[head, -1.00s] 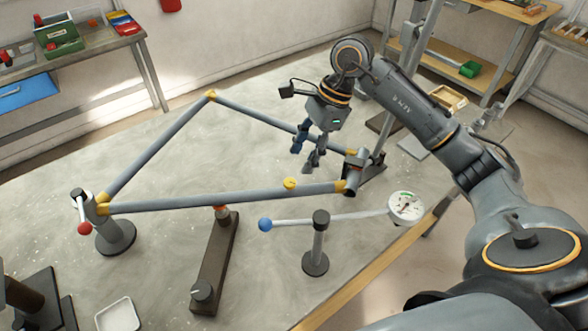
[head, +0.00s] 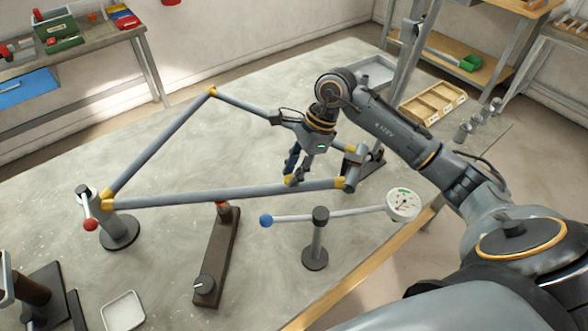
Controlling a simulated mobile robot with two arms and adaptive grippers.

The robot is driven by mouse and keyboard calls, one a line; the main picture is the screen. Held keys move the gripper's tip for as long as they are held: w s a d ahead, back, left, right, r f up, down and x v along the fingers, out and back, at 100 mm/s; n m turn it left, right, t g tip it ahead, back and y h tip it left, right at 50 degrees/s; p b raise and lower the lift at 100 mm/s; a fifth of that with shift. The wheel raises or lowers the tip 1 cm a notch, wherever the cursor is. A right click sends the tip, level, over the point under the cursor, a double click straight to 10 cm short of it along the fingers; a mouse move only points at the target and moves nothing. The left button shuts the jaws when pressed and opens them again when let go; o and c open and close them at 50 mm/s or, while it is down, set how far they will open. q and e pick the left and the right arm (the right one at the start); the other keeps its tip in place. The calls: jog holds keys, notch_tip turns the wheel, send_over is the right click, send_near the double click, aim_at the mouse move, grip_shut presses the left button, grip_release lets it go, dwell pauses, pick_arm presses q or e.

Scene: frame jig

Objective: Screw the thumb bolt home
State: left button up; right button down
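How far the bolt is screwed in does not show. My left gripper is not in view.
The frame rests on a post with a red-knobbed lever (head: 90,225) at left and a holder at right. A dial gauge (head: 403,205) and blue-tipped arm (head: 266,221) stand on a post in front. A white tray (head: 123,311) and a wooden bin (head: 433,103) lie clear.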

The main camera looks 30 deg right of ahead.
jog(key=shift+s+f+m+t+b, duration=0.15)
jog(key=shift+m+t+b, duration=0.25)
jog(key=shift+m+b, duration=0.8)
jog(key=shift+m+t+b, duration=0.5)
jog(key=shift+m+b, duration=0.55)
jog(key=shift+m, duration=0.05)
jog(key=shift+s+m+h+b, duration=0.1)
jog(key=shift+m+h+b, duration=0.25)
jog(key=shift+m, duration=0.25)
jog(key=shift+r, duration=0.2)
jog(key=c, duration=1.1)
grip_release()
jog(key=shift+o, duration=0.2)
jog(key=shift+a, duration=0.1)
